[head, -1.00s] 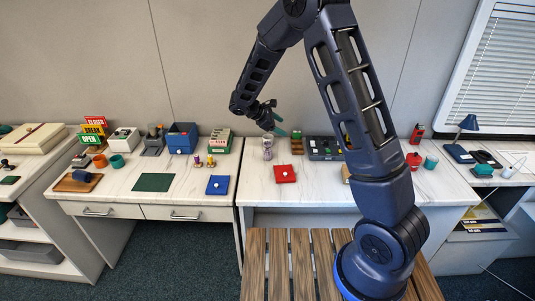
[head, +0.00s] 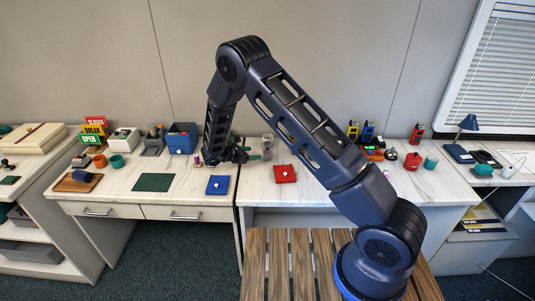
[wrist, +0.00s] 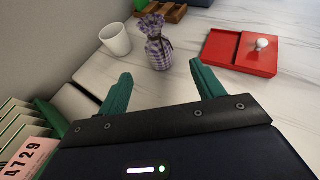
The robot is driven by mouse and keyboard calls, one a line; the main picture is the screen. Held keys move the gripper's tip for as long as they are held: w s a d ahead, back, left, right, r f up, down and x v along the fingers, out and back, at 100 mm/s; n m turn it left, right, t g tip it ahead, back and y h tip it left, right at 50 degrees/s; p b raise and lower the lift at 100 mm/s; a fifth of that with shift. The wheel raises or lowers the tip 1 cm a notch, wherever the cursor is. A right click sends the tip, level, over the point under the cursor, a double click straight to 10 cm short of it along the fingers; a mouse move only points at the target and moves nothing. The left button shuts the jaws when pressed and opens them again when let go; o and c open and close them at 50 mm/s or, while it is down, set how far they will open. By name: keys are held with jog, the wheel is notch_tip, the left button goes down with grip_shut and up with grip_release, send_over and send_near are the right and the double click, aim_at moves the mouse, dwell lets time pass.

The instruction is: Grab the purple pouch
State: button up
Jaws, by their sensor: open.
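The purple pouch (wrist: 158,45) is a checked cloth bag with a gathered, tied neck. It stands upright on the pale marble counter. In the head view it shows small (head: 267,143), near the back of the counter. My gripper (wrist: 158,75) is open, with a green finger on each side. In the wrist view the pouch stands beyond the fingertips, between their lines and apart from them. In the head view my gripper (head: 248,150) is low over the counter, left of the pouch. Nothing is between the fingers.
A white mug (wrist: 115,39) stands left of the pouch in the wrist view. A red tray (wrist: 240,52) with a white knob lies to its right. A wooden rack (wrist: 165,10) is behind. Green files with a numbered tag (wrist: 25,158) are at lower left.

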aim_at(264, 152)
jog(key=x, duration=0.9)
jog(key=shift+w, duration=0.15)
jog(key=shift+r, duration=0.1)
jog(key=c, duration=1.1)
